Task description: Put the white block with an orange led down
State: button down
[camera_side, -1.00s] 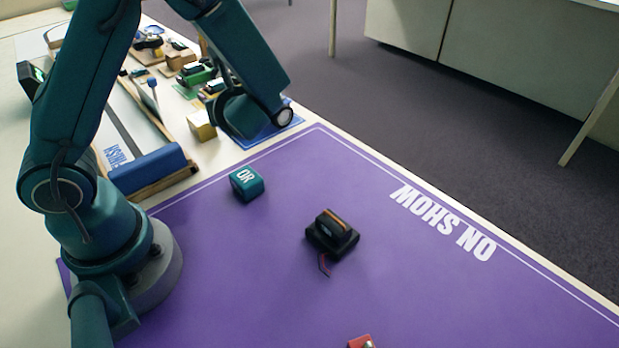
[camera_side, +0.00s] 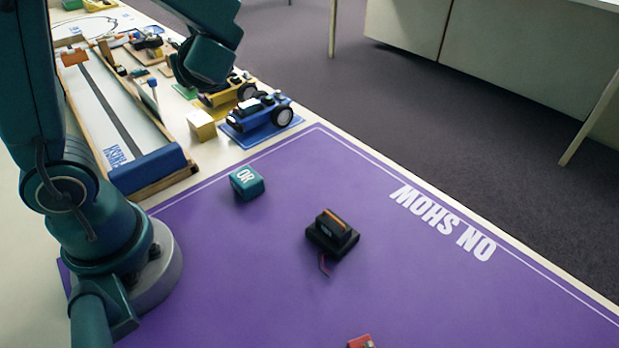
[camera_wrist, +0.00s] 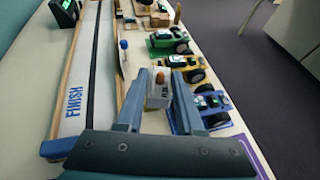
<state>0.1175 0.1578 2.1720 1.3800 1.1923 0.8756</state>
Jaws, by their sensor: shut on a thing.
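The white block with an orange LED (camera_wrist: 156,97) is in the wrist view, between the two fingers of my gripper (camera_wrist: 158,78). My gripper is shut on it; its orange dome faces up and the block looks upright. It is held over the cream table beside the track, and its lower part is partly hidden by the fingers.
A ramp track (camera_side: 82,95) with a blue end bar (camera_side: 147,169) lies left. On the purple mat (camera_side: 420,290) sit a teal OR block (camera_side: 247,183) and a black part (camera_side: 332,235).

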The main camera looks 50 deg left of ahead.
jog(key=s+f+n+g, duration=0.1)
jog(key=s+n+g, duration=0.1)
jog(key=g, duration=0.1)
jog(key=s+d+f+n+g, duration=0.1)
jog(key=s+f+n+g, duration=0.1)
jog(key=s+n+g, duration=0.1)
jog(key=s+f+n+g, duration=0.1)
jog(key=s+n+g, duration=0.1)
jog(key=s+g, duration=0.1)
jog(key=shift+d+f+n, duration=0.15)
jog(key=shift+d+n, duration=0.25)
jog(key=s+d+n+g+h, duration=0.3)
jog(key=d+n+g+h, duration=0.1)
jog(key=d+n+h, duration=0.4)
jog(key=s+d+n+g+h, duration=0.2)
jog(key=d+n+g+h, duration=0.2)
jog(key=d+n+h, duration=0.5)
jog(key=w+d+r+n+t+h, duration=0.4)
jog(key=w+d+r+n+h, duration=0.1)
jog(key=n+h, duration=0.1)
send_over(256, 322)
jog(key=shift+m, duration=0.3)
notch_tip(256, 322, down, 13)
jog(key=shift+a+r, duration=0.1)
jog(key=shift+r, duration=0.05)
jog(key=shift+y, duration=0.3)
jog(key=shift+f, duration=2.05)
jog(key=shift+f, duration=0.1)
